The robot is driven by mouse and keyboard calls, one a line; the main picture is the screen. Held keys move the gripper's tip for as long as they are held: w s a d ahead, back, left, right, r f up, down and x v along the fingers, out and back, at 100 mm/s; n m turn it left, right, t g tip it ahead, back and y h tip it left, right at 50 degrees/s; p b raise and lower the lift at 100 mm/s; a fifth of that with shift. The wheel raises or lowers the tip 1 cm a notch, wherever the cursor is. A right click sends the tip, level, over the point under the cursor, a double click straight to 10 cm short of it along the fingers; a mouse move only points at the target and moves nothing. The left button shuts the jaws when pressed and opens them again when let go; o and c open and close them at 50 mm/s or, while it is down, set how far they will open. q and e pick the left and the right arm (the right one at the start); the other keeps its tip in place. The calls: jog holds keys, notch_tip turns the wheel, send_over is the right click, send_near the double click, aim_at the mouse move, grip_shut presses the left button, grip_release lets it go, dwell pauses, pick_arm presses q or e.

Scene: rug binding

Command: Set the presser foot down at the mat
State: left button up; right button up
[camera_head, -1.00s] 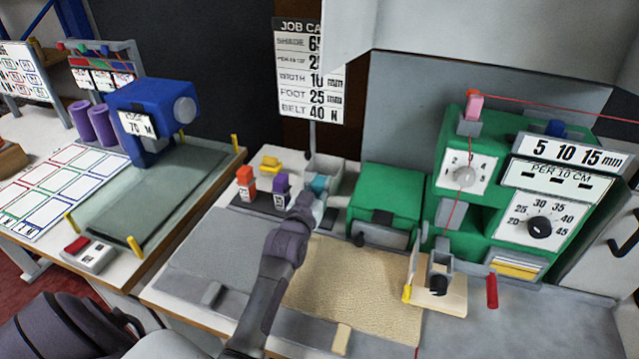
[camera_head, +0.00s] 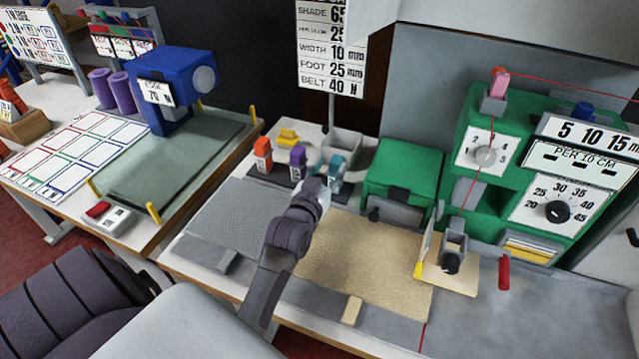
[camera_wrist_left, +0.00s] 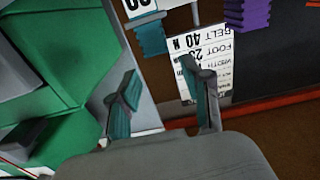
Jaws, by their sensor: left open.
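A teal presser foot (camera_head: 337,162) stands at the right end of a dark strip-like mat (camera_head: 262,173), beside a purple one (camera_head: 298,157) and an orange one (camera_head: 263,152). My left gripper (camera_head: 326,181) is just in front of the teal foot, its jaws partly hidden by the wrist. In the left wrist view its two teal-padded fingers (camera_wrist_left: 163,103) are apart with nothing between them. There the teal foot (camera_wrist_left: 151,37) and purple foot (camera_wrist_left: 247,12) show beyond the fingertips, apart from them. My right gripper is not in view.
A grey mat (camera_head: 235,215) and a tan rug (camera_head: 365,262) lie in front on the bench. A green box (camera_head: 402,170) and green machine (camera_head: 505,125) stand to the right. A grey bin (camera_head: 343,142) and job card (camera_head: 331,50) are behind the feet.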

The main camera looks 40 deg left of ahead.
pick_arm(q)
jog(key=v, duration=0.6)
jog(key=shift+s+r, duration=0.1)
jog(key=shift+s, duration=0.3)
